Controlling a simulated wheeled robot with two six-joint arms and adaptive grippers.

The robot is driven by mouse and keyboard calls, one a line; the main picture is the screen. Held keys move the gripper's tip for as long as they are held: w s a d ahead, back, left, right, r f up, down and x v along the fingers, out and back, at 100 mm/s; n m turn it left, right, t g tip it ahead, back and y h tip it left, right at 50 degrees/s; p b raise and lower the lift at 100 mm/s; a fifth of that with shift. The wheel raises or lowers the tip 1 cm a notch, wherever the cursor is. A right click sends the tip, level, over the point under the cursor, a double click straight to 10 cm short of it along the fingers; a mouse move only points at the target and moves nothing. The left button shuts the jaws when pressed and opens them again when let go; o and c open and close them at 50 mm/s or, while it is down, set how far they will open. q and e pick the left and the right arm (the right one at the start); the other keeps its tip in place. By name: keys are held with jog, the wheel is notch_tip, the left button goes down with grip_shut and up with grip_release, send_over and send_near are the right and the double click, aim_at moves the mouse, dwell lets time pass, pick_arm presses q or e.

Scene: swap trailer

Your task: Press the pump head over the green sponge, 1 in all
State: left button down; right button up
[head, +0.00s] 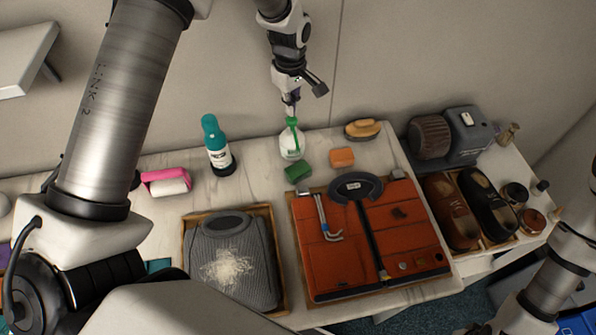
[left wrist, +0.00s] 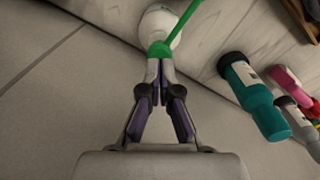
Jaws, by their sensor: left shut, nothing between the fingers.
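The white pump bottle (head: 291,146) with a green pump head (head: 292,122) stands upright near the wall at the back of the table. Its green spout reaches toward the front, where the green sponge (head: 298,173) lies just before the bottle. My left gripper (head: 291,108) is shut and empty, pointing down right above the pump head. In the left wrist view its closed fingertips (left wrist: 160,66) meet the edge of the green head (left wrist: 161,48); I cannot tell whether they touch or press it. The green sponge is not seen in that view. My right gripper is not in view.
An orange sponge (head: 341,157) and a brush (head: 362,129) lie right of the bottle. A teal bottle (head: 216,148) stands to its left. A grey machine (head: 466,133) stands right.

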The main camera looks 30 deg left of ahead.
aim_at(291, 119)
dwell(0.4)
pick_arm(q)
jog(key=shift+f, duration=0.2)
jog(key=shift+f+b, duration=0.35)
jog(key=shift+f, duration=0.25)
jog(key=shift+f+b, duration=0.45)
jog(key=shift+f, duration=0.55)
jog(key=shift+r+p, duration=1.6)
jog(key=shift+r, duration=0.15)
